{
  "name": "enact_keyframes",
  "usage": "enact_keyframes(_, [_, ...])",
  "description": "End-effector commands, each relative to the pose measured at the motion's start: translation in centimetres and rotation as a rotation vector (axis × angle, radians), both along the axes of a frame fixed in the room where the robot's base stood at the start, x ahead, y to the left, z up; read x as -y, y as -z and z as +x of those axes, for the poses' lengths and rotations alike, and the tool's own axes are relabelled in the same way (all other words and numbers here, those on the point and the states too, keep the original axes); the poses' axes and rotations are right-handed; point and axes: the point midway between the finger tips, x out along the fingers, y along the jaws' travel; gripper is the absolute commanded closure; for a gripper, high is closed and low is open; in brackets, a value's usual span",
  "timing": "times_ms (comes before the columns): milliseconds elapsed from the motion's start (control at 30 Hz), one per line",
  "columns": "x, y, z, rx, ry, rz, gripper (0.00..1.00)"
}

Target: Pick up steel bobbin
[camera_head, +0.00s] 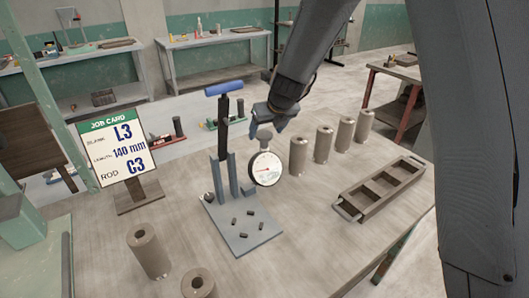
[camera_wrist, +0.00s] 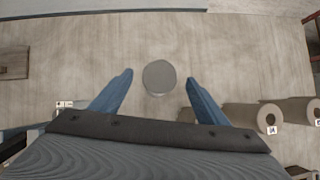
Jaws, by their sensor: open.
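My gripper (camera_wrist: 160,88) is open and points down over the table. In the wrist view a plain grey round top lies between its two blue fingers, apart from both; it looks like the steel bobbin (camera_wrist: 159,77). It has no visible hole. In the head view my gripper (camera_head: 262,128) hangs just above and behind a dial gauge (camera_head: 265,168). I cannot make out the bobbin there; the gauge and the jaws may hide it.
Several brown bored cylinders stand in a row right of my gripper, the nearest (camera_head: 298,156) close by; it also shows in the wrist view (camera_wrist: 245,116). A compartmented tray (camera_head: 345,208) lies further right. A press stand (camera_head: 240,240) with scattered bits and a job card (camera_head: 116,145) stand left.

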Motion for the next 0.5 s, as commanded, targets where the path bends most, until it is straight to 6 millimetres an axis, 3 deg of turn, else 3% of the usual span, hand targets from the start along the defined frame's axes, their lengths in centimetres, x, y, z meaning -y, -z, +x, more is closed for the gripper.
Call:
enact_keyframes(200, [-0.6,3.0,1.6,-0.002,0.002,-0.001,0.32])
enact_keyframes(500, [-0.7,3.3,1.9,0.0,0.002,0.0,0.34])
